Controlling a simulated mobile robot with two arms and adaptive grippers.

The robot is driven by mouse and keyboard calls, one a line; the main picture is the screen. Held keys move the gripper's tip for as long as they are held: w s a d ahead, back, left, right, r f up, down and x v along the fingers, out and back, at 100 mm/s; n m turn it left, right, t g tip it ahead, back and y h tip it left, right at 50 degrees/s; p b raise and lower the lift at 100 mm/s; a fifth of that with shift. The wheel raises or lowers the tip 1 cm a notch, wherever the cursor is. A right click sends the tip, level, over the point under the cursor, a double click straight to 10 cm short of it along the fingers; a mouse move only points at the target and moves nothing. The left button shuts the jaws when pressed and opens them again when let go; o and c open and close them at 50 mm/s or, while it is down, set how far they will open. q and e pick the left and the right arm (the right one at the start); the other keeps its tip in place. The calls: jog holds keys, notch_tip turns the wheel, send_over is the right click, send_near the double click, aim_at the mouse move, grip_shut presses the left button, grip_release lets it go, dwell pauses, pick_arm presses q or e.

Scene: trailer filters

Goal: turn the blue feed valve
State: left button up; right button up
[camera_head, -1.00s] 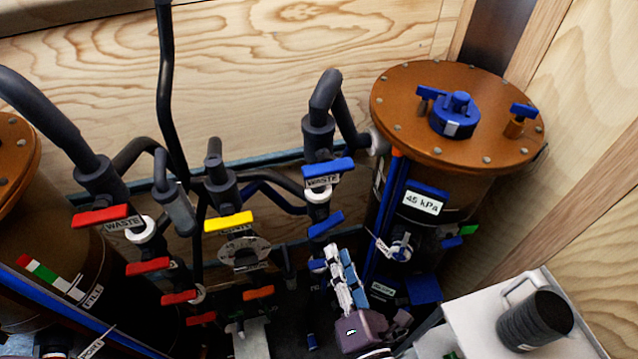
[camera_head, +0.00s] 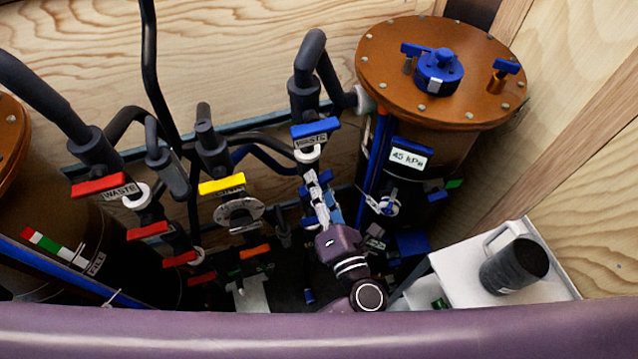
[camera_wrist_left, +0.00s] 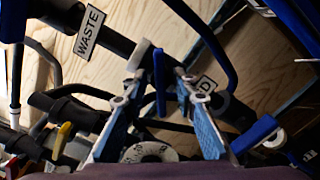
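My left gripper (camera_head: 318,188) reaches up from below in the head view, over the pipe under the blue waste valve (camera_head: 316,128). Its fingers hide most of the valve below. In the left wrist view a thin blue handle (camera_wrist_left: 159,82) stands between the two fingers, beside a partly hidden label ending in "D" (camera_wrist_left: 203,87); I take it for the feed valve. The left gripper (camera_wrist_left: 160,92) is open, with a gap on each side of the handle. Whether either finger touches it I cannot tell. My right gripper is not in view.
A brown filter tank (camera_head: 440,70) with a blue cap stands at the right. Red-handled valves (camera_head: 99,186) and a yellow-handled one (camera_head: 222,185) are to the left. A white tray (camera_head: 460,275) with a dark mug (camera_head: 513,265) is at lower right. Dark hoses crowd the space.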

pick_arm(q)
jog(key=shift+w+f, duration=0.1)
jog(key=shift+w, duration=0.05)
grip_shut()
jog(key=n, duration=0.2)
jog(key=shift+n, duration=0.4)
jog(key=n, duration=0.2)
jog(key=shift+n+b, duration=0.3)
jog(key=n+b, duration=0.1)
jog(key=n, duration=0.4)
jog(key=shift+a+b, duration=0.1)
jog(key=shift+b, duration=0.25)
jog(key=shift+n, duration=0.4)
